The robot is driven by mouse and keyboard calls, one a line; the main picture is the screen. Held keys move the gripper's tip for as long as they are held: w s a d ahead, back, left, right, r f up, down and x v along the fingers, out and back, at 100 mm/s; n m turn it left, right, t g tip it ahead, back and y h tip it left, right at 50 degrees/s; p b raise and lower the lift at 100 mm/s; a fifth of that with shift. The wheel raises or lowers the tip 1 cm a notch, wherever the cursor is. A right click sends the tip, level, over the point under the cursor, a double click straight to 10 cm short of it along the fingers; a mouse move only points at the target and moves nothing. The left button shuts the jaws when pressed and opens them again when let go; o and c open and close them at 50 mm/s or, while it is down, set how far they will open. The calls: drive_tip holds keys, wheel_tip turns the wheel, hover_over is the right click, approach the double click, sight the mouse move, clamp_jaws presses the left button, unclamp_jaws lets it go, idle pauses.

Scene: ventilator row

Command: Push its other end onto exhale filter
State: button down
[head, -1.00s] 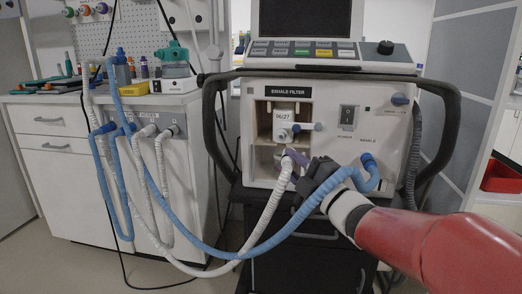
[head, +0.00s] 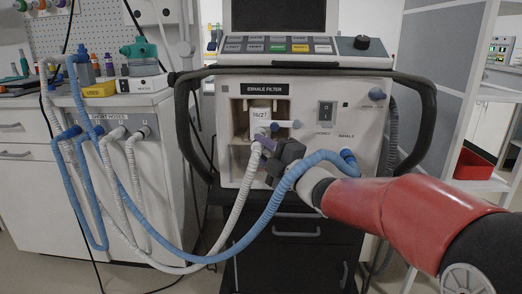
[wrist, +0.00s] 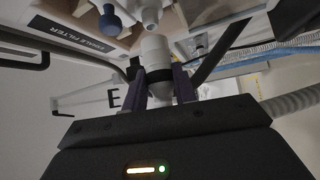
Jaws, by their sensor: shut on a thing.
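The exhale filter (head: 261,120) is a white, labelled canister in the open bay of the ventilator (head: 300,128), under the "EXHALE FILTER" label. A blue-grey lever sticks out to its right. My gripper (head: 267,146) is shut on the end of a white corrugated hose (head: 241,202), just below the filter's front port. In the wrist view, the purple fingers (wrist: 161,90) hold the hose's white cuff (wrist: 155,52), which points up toward a white round part. The gripper partly hides the cuff in the head view.
A blue hose (head: 275,200) loops from the inhale port (head: 347,156) in front of my gripper and arm to the cabinet at left. The hose-port panel (head: 118,124) holds several hose ends. Black side rails (head: 425,130) flank the ventilator.

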drive_tip(key=shift+w, duration=0.5)
drive_tip(key=shift+w+a, duration=0.1)
drive_tip(key=shift+w, duration=0.05)
drive_tip(key=shift+w, duration=1.35)
idle(0.5)
idle(0.7)
drive_tip(key=c, duration=1)
unclamp_jaws()
drive_tip(key=shift+c, duration=0.2)
